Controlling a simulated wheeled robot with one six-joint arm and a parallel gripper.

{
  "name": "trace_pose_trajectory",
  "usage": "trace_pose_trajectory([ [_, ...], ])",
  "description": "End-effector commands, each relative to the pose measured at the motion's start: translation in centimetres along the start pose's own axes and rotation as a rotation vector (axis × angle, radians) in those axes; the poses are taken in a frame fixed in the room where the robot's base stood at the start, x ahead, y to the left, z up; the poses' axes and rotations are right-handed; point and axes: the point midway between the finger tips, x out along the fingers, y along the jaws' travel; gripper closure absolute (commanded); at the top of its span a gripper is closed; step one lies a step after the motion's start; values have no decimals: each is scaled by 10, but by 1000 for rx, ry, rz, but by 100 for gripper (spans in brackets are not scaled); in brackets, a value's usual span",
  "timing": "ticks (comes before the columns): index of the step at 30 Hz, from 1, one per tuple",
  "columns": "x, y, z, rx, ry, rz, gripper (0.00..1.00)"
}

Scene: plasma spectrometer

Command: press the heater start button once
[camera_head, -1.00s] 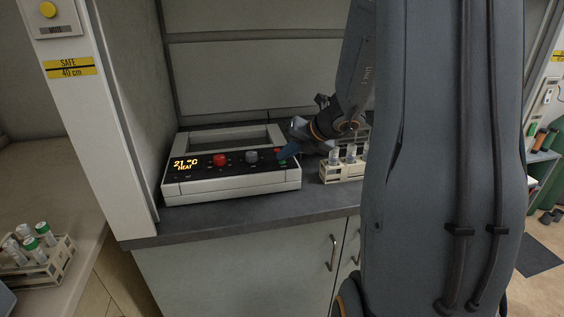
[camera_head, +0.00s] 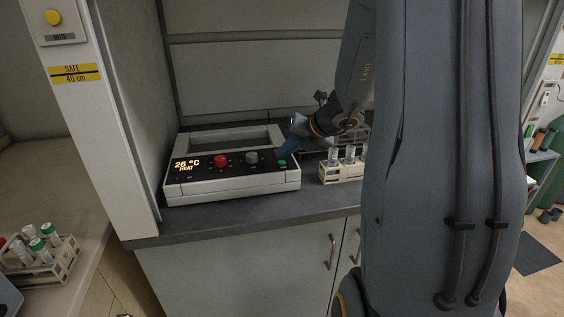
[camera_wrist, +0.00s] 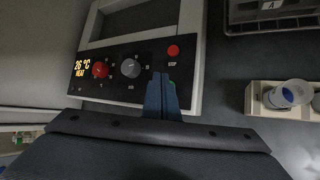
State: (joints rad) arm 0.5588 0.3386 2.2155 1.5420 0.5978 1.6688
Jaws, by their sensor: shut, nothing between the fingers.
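The heater (camera_head: 232,186) is a white block on the hood's worktop with a black front panel. Its display (camera_head: 187,165) reads 26 °C HEAT; it also shows in the wrist view (camera_wrist: 82,69). The green start button (camera_head: 282,163) is at the panel's right end. In the wrist view only a green sliver (camera_wrist: 172,86) of it shows behind the fingers. The red stop button (camera_wrist: 173,51) is farther back. My gripper (camera_head: 286,150) is shut and empty, its tips just above and behind the green button in the head view. It also shows in the wrist view (camera_wrist: 160,80).
A red knob (camera_head: 220,161) and a grey knob (camera_head: 252,158) stand left of the buttons. A tube rack (camera_head: 338,173) stands close to the right of the heater. The worktop (camera_head: 240,218) in front is clear.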

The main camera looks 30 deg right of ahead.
Motion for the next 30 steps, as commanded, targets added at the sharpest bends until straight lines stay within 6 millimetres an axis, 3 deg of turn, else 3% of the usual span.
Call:
trace_pose_trajectory([
  [18, -34, 24, 24, -1, 0, 0, 100],
  [30, -35, 25, 25, 0, 0, 0, 100],
])
